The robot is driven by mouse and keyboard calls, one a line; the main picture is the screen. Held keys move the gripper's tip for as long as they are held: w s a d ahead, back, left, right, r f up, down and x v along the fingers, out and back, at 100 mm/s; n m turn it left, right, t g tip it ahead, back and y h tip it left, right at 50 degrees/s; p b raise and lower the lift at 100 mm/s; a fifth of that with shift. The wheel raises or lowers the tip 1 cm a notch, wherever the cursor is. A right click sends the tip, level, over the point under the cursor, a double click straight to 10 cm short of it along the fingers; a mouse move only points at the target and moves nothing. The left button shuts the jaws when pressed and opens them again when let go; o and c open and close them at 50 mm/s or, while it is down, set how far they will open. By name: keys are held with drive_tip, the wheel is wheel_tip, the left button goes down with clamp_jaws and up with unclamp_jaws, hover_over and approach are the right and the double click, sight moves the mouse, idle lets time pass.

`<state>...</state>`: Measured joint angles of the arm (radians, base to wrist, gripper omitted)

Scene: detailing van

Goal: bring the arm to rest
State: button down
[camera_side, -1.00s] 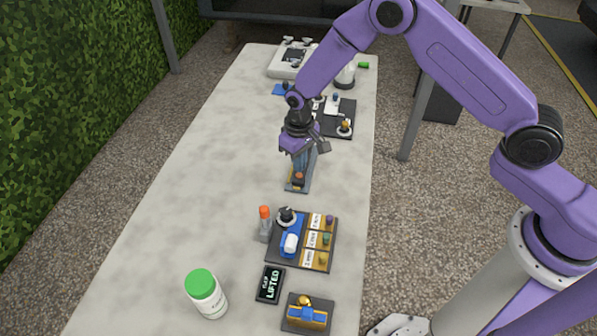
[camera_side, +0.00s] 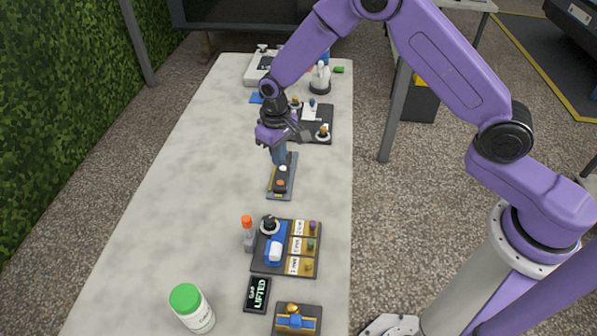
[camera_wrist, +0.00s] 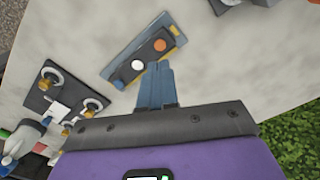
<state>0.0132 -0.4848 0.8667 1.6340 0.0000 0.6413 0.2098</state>
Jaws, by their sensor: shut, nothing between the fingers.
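My gripper (camera_side: 279,160) is shut and empty, with its blue fingers pointing down above the far part of a small grey panel (camera_side: 273,190) on the long pale table (camera_side: 180,200). The panel carries a white round button and an orange one. In the wrist view my shut fingers (camera_wrist: 158,72) appear just in front of the panel (camera_wrist: 124,76), whose two buttons are uncovered. Fingertips and panel look apart, but the exact gap cannot be told.
Nearer on the table are a dark board (camera_side: 262,262) with labelled pegs, an orange-topped stand (camera_side: 248,236), a sign reading "LIFTED" (camera_side: 257,295) and a green-lidded bottle (camera_side: 192,310). Another dark board (camera_side: 318,122) lies beyond my gripper. The table's left side is clear.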

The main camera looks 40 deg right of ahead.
drive_tip(key=s+d+r+n, duration=0.2)
drive_tip(key=s+r+n, duration=0.3)
drive_tip(key=s+r, duration=1)
drive_tip(key=s+d+r+n, duration=0.1)
drive_tip(key=s+d+n, duration=0.1)
drive_tip(key=s+d, duration=0.3)
drive_tip(key=s+d+r+n, duration=0.2)
drive_tip(key=s+d, duration=0.4)
drive_tip(key=s, duration=0.8)
drive_tip(key=shift+s+d+n, duration=0.3)
